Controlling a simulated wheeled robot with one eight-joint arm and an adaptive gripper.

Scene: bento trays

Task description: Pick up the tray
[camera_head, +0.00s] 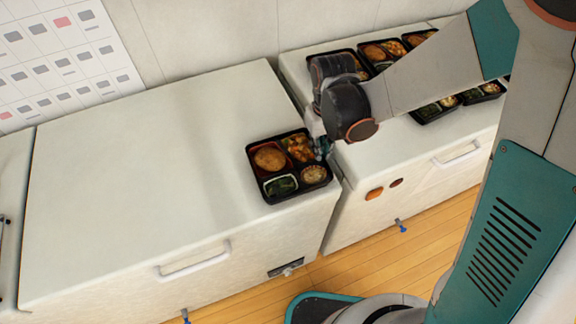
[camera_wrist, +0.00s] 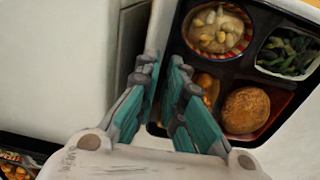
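The black tray (camera_head: 277,198) sits on the white counter near its right end. It holds food in separate compartments. My gripper (camera_head: 320,146) is at the tray's right edge in the head view, where the arm partly hides the fingers. In the wrist view the tray (camera_wrist: 219,67) is at the right. My gripper's teal fingers (camera_wrist: 163,84) are at its near edge, a narrow gap apart. The right finger overlaps the tray and the left finger is outside it. The fingers look partly open, and I cannot see them pressing on the rim.
A second white counter (camera_head: 440,135) stands at the right beyond a narrow gap, with several similar trays (camera_head: 376,53) on it. Another tray (camera_wrist: 15,165) shows at the lower left in the wrist view. The left counter top (camera_head: 140,170) is clear.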

